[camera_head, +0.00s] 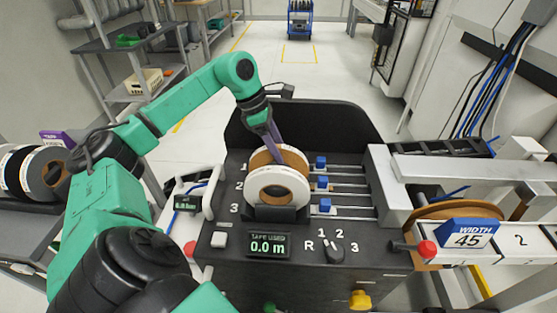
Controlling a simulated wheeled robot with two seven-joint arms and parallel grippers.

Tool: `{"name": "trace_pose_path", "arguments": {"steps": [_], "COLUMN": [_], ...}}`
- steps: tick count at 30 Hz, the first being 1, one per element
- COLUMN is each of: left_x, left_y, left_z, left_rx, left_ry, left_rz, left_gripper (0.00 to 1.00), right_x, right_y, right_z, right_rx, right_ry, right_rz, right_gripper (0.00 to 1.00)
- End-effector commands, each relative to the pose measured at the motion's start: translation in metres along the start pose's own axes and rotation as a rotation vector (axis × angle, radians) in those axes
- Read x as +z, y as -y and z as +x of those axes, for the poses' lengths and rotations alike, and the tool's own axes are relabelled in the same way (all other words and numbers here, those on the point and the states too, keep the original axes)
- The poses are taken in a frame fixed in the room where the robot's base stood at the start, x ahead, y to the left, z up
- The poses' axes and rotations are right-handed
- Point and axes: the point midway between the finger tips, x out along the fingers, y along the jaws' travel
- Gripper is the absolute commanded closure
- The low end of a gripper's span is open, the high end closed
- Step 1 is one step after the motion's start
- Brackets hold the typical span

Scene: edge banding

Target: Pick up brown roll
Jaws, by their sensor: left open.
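The brown roll (291,157) stands upright in the black machine's holder, just behind a white roll (278,190) that hides its lower front. My left arm reaches in from the left, and my left gripper (275,143) points down at the brown roll's top edge. The gripper is open; its fingertips overlap the roll's upper rim in the picture, and I cannot tell whether they touch it. My right gripper is not in view.
The black machine (350,262) has blue-knobbed sliders (323,183) right of the rolls and a display (268,245) in front. Another brown roll (455,211) lies flat at the right. Dark and white rolls (42,172) stand on a left shelf. A black back panel (340,125) rises behind the rolls.

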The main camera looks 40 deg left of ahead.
Motion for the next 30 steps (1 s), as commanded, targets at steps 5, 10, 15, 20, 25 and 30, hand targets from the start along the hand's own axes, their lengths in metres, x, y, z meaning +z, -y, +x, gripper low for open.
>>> {"name": "trace_pose_path", "arguments": {"steps": [5,10,15,20,25,30], "left_x": [0.000,0.000,0.000,0.000,0.000,0.000], "left_y": [0.003,0.003,0.003,0.003,0.003,0.002], "left_z": [0.031,0.035,0.035,0.035,0.035,0.034], "left_rx": [-0.004,0.001,0.000,0.000,0.001,0.001], "left_ry": [-0.001,-0.001,-0.001,-0.001,0.000,0.000], "left_rz": [0.000,0.001,0.001,0.001,0.001,0.001], "left_gripper": [0.40,0.40,0.82,1.00,1.00,1.00], "right_x": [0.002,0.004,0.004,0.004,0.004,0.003], "right_y": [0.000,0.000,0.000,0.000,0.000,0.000], "right_z": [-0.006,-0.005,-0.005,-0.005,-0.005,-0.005], "right_rx": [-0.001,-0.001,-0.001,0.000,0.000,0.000], "right_ry": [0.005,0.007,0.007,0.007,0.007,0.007], "right_rz": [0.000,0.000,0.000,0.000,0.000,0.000], "right_gripper": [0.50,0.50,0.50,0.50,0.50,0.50]}}
